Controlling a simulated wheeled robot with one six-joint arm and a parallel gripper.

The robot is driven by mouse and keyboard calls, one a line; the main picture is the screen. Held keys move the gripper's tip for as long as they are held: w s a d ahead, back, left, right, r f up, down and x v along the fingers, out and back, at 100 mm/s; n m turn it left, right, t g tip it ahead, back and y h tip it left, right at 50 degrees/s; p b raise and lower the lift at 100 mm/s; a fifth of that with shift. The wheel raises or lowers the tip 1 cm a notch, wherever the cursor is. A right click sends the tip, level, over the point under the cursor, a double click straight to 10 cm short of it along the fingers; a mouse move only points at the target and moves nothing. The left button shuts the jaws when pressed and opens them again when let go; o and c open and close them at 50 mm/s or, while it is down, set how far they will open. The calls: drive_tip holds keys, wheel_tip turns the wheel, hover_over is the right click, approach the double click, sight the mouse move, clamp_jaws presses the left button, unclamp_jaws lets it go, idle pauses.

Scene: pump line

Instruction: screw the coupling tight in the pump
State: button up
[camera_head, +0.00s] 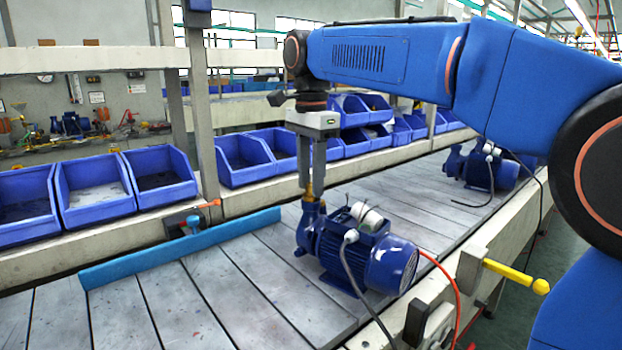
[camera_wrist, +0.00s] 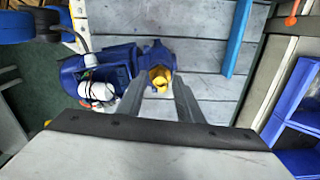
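The blue pump (camera_head: 360,250) stands on the slatted line, its port end to the left and its motor end to the right. A brass coupling (camera_head: 309,196) sits upright at the pump's top port. My gripper (camera_head: 311,190) points straight down over this port, its two fingers on either side of the coupling. In the wrist view the yellow coupling (camera_wrist: 160,78) shows between the fingertips (camera_wrist: 166,80), which look closed on it. The pump (camera_wrist: 100,75) lies to the left there. The fingers hide part of the coupling, and its thread is not visible.
A light-blue rail (camera_head: 180,247) runs along the line's left part. Blue bins (camera_head: 95,190) stand behind it. A second pump (camera_head: 490,168) is farther along the line. An orange cable (camera_head: 445,275) and a yellow handle (camera_head: 515,275) are at the near edge. The front slats are clear.

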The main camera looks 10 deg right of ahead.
drive_tip(key=shift+n, duration=1.7)
drive_tip(key=shift+n, duration=1.7)
drive_tip(key=shift+n, duration=1.8)
